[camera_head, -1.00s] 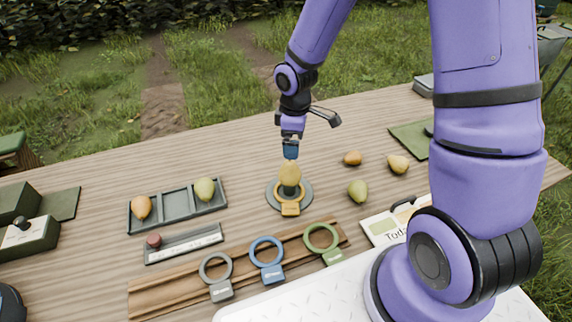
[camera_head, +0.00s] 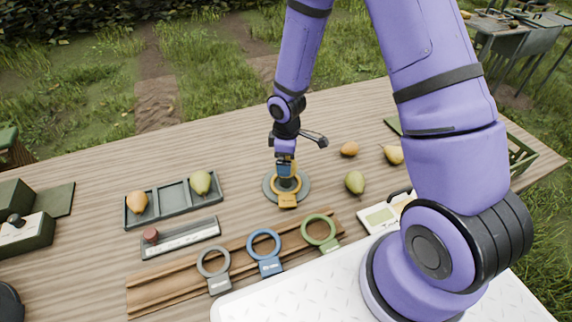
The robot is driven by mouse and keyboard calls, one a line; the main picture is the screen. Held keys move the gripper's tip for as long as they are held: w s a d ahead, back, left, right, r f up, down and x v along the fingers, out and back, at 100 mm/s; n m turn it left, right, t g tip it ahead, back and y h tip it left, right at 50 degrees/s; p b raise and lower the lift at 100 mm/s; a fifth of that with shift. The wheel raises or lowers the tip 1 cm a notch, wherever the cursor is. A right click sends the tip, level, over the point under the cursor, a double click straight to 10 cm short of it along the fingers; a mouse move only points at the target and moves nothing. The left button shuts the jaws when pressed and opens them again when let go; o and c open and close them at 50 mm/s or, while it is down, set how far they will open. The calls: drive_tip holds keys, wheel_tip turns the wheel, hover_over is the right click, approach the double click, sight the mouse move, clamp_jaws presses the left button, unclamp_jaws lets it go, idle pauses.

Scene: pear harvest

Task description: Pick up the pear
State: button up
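My gripper (camera_head: 286,170) points down over a round grey stand (camera_head: 270,194). A yellow ring gauge (camera_head: 288,200) lies on that stand, and the fingers are low at the ring. A pear at this spot is now mostly or wholly hidden by the gripper; I cannot tell whether the fingers are closed on it. A green pear (camera_head: 355,182) lies on the table to the right. A brownish pear (camera_head: 349,149) and a yellow pear (camera_head: 394,155) lie behind it. A grey divided tray (camera_head: 173,198) holds an orange-yellow pear (camera_head: 136,203) and a green pear (camera_head: 200,182).
A wooden rack (camera_head: 185,282) at the front holds grey (camera_head: 219,285), blue (camera_head: 270,266) and green (camera_head: 331,246) ring gauges. A small label tray (camera_head: 181,239) lies before the divided tray. A clipboard-like item (camera_head: 378,216) lies right. The table behind the stand is clear.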

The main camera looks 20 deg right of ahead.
drive_tip(key=shift+f, duration=1.1)
drive_tip(key=c, duration=1.1)
drive_tip(key=shift+r, duration=0.15)
